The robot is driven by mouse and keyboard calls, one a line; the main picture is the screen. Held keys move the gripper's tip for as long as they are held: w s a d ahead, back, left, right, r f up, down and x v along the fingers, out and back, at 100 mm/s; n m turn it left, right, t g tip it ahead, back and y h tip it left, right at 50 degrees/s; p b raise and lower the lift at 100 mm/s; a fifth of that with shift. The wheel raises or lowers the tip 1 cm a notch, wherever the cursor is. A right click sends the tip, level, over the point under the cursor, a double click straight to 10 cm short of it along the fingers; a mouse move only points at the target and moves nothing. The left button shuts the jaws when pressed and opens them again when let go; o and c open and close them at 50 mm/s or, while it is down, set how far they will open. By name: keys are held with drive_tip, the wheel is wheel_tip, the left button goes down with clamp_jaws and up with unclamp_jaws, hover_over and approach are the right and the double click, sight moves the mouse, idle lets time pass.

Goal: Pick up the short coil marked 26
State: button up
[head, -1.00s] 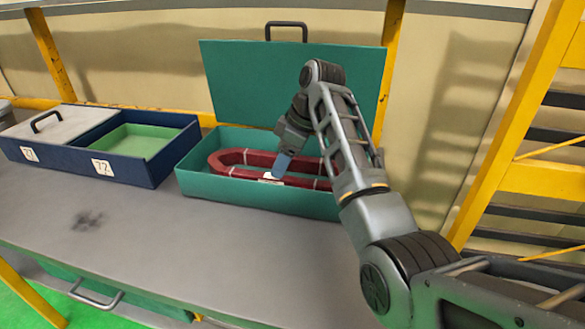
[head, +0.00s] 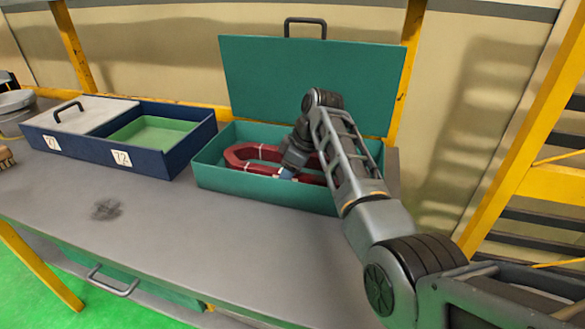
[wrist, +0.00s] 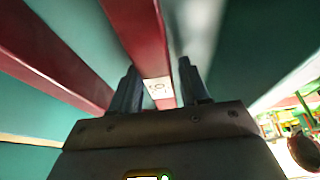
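A long red coil (head: 234,157) with white bands lies inside the open teal case. My gripper (head: 287,173) points down into the case at the coil's near side. In the wrist view the near bar of the coil (wrist: 145,45) runs between the two fingers of my gripper (wrist: 160,85). The fingers stand apart on either side of the bar, and a narrow gap shows on the right. A white label (wrist: 158,86) sits on the bar between them; its number is blurred. My gripper and arm hide part of the coil in the head view.
The teal case (head: 265,190) has its lid (head: 310,80) raised behind my arm. A blue box (head: 150,163) with a green compartment and plates 71 and 72 stands to the left. The grey bench top (head: 190,245) in front is mostly clear.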

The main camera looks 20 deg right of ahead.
clamp_jaws()
idle(0.4)
drive_tip(key=shift+w+r, duration=0.1)
drive_tip(key=shift+r, duration=0.1)
